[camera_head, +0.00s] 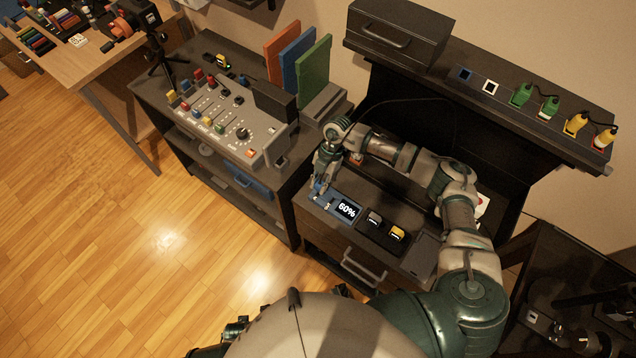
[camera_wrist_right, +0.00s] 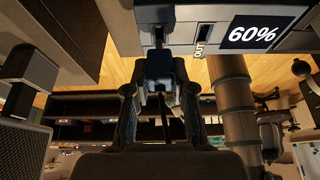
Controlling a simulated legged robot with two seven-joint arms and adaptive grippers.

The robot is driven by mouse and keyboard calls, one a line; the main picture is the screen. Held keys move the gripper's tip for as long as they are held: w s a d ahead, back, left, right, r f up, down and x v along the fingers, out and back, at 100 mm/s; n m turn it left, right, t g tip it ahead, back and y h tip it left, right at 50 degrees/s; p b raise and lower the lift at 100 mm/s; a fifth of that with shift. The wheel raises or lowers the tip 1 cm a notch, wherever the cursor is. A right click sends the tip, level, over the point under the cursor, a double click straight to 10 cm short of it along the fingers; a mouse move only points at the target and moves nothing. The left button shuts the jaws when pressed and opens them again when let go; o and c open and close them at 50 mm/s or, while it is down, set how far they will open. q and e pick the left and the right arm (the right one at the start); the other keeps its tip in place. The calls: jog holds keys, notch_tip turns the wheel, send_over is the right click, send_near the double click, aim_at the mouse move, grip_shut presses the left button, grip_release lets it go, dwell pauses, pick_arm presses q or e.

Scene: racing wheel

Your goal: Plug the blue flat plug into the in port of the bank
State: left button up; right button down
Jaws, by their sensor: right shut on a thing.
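The bank (camera_head: 326,198) is a grey-blue box showing 60% on the near black stand top. It also shows along the top of the wrist view (camera_wrist_right: 180,28), with a slot marked OUT. My right gripper (camera_head: 321,183) is over the bank's left end. In the wrist view my right gripper (camera_wrist_right: 158,88) is shut on the plug (camera_wrist_right: 158,66), dark in shadow, its blue colour hard to tell. The plug's tip is at the bank's edge beside the OUT slot, in line with another slot. I cannot tell whether it is inserted. Dark green parts at bottom left seem to be my left gripper (camera_head: 236,328).
Two small plugs, one grey (camera_head: 374,219) and one yellow (camera_head: 396,234), sit right of the bank. A slider console (camera_head: 225,120) stands left. The wooden floor at left is clear.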

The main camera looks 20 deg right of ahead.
pick_arm(q)
jog(key=shift+d+r, duration=0.25)
jog(key=shift+d, duration=0.2)
pick_arm(e)
jog(key=shift+d, duration=0.6)
jog(key=shift+a+p, duration=0.3)
jog(key=shift+a, duration=0.15)
pick_arm(q)
jog(key=shift+a+r, duration=0.1)
jog(key=shift+a, duration=0.3)
pick_arm(e)
jog(key=shift+a, duration=0.45)
jog(key=shift+d, duration=0.1)
jog(key=shift+d+f, duration=0.45)
jog(key=shift+f, duration=0.05)
jog(key=shift+a+f+b, duration=0.3)
jog(key=shift+a+b, duration=0.05)
jog(key=shift+a, duration=0.05)
pick_arm(q)
jog(key=shift+f, duration=0.3)
jog(key=shift+d+r, duration=0.1)
pick_arm(e)
jog(key=shift+r, duration=0.15)
